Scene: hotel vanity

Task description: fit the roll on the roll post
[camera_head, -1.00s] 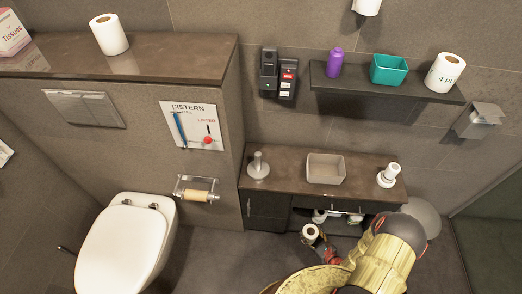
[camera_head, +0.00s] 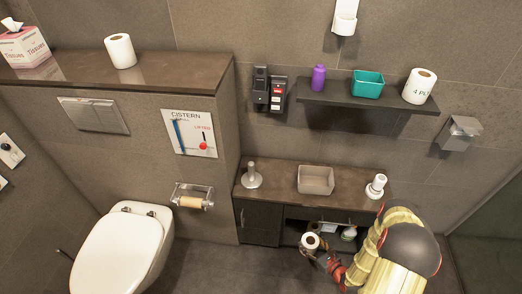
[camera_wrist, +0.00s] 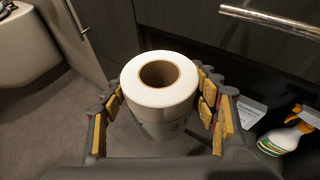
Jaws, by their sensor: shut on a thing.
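A white toilet roll with a brown cardboard core (camera_wrist: 160,77) stands upright between my fingers in the wrist view. It also shows in the head view (camera_head: 310,241), low in front of the vanity. My gripper (camera_wrist: 160,100) is shut on it, with padded fingers against its left and right sides. In the head view my gripper (camera_head: 322,254) is partly hidden by my arm. A grey post on a round base (camera_head: 251,178), which looks like the roll post, stands bare at the left end of the vanity top, above and left of the held roll.
The brown vanity top (camera_head: 283,174) also bears a grey square bin (camera_head: 316,180) and a white item (camera_head: 376,186). A shelf (camera_head: 345,100) above holds a purple bottle, a teal box and another roll. A spray bottle (camera_wrist: 290,130) sits under the vanity.

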